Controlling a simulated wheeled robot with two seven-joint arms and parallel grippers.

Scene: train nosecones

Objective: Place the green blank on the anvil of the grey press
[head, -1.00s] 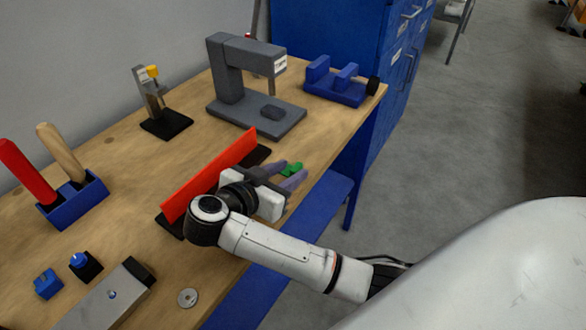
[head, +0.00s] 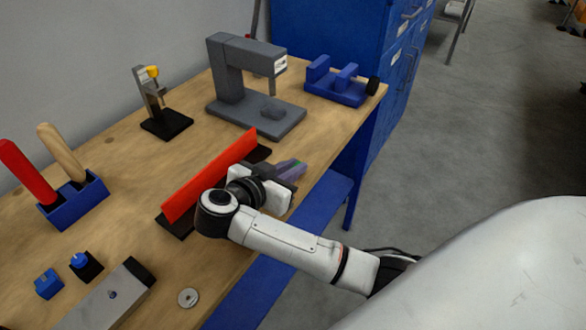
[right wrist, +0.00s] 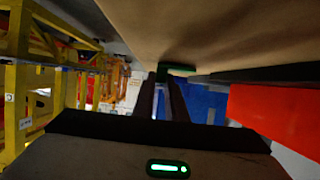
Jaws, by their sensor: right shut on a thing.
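The grey press (head: 238,75) stands at the back of the workbench in the head view. Its anvil (head: 271,111) is a small dark block on the press base, under the ram, with nothing green on it. My right gripper (head: 294,168) is over the bench's front right edge, beside the red fence, and is shut on the green blank (head: 299,162). Only a sliver of the blank shows between the fingers. In the right wrist view the green blank (right wrist: 177,71) shows dark at the fingertips, close to the bench surface. My left gripper is not in view.
A red upright fence (head: 212,175) on a dark base lies left of my right gripper. A blue vise-like fixture (head: 340,86) stands right of the press. A black-based clamp stand (head: 165,122) and a blue tool holder (head: 72,202) are further left. Bare bench lies between fence and press.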

